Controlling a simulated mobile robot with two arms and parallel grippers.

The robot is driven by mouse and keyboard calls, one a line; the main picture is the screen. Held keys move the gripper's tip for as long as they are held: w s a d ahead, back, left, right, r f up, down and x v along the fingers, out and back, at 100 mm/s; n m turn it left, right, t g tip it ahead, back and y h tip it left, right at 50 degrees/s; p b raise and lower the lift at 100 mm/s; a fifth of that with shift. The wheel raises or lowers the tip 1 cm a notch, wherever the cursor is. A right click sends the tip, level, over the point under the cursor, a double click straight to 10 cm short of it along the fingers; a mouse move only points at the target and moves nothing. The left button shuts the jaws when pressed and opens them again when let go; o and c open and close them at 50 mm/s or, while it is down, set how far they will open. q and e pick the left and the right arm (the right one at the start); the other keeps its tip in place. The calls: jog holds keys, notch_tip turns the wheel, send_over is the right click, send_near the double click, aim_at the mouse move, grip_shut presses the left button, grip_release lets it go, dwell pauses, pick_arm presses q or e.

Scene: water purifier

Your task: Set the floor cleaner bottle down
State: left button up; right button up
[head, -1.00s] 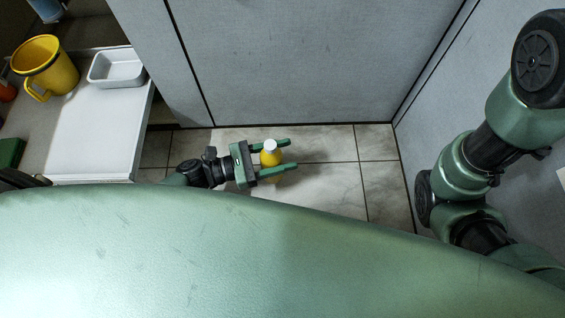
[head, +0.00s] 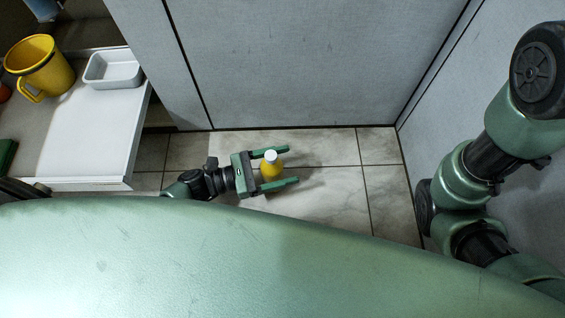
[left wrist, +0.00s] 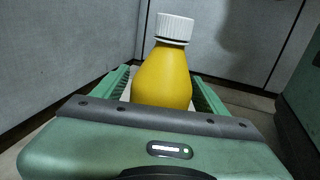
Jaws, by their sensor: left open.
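The floor cleaner bottle (head: 270,167) is yellow with a white cap and stands upright on the tiled floor in the head view. My left gripper (head: 281,167) is low over the floor, its two green fingers open on either side of the bottle. In the left wrist view the bottle (left wrist: 163,78) stands between the fingers, close to the palm; its lower part is hidden behind the gripper body. My right arm shows at the right of the head view, but its gripper is not in view.
Grey partition panels (head: 310,60) stand behind and to the right of the floor patch. A white table (head: 95,135) at left holds a yellow mug (head: 42,66) and a white tray (head: 113,69). Bare tiles (head: 335,150) lie right of the fingers.

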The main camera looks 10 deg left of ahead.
pick_arm(q)
jog(key=p+v, duration=0.5)
jog(key=v, duration=0.7)
jog(key=shift+r, duration=0.15)
